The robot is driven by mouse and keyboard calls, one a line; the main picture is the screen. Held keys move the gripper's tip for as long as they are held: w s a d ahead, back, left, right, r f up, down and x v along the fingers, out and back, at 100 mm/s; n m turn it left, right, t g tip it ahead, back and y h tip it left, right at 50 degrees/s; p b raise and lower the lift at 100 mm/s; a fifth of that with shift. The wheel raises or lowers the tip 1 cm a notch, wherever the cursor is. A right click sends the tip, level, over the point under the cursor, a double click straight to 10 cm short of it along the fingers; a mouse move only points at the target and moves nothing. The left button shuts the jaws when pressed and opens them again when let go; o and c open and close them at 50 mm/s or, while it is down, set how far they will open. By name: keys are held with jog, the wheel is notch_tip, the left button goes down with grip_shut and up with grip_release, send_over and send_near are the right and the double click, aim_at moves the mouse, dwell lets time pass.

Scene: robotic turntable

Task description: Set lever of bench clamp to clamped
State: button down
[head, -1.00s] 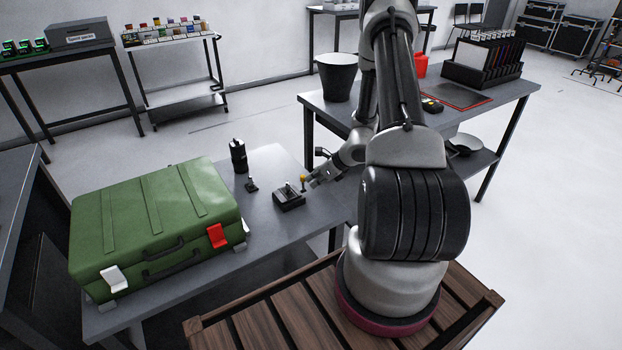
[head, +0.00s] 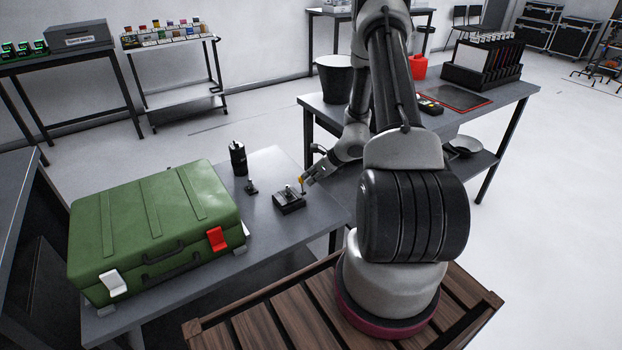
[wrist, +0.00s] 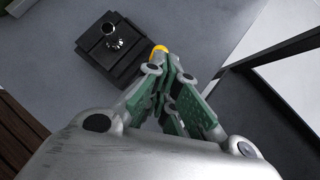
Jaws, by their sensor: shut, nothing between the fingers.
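The bench clamp (head: 288,202) is a small black block with a silver fitting on top, on the grey bench right of the green case. Its lever carries a yellow knob (head: 301,181) at the block's right side. My gripper (head: 308,182) is shut and empty, right beside the knob. In the wrist view the clamp (wrist: 112,50) is at the upper left, and the yellow knob (wrist: 159,49) shows partly behind my fingertips (wrist: 171,62). Whether fingers and knob touch, I cannot tell. The lever's stem is mostly hidden in the wrist view.
The green case (head: 150,225) with a red and a white latch fills the bench's left part. A black cylinder (head: 238,158) and a small black stand (head: 251,187) are behind the clamp. A second table (head: 470,105) with a black bin (head: 336,78) stands behind my arm.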

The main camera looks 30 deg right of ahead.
jog(key=shift+r, duration=0.15)
jog(key=shift+r, duration=0.65)
jog(key=shift+s+d, duration=0.1)
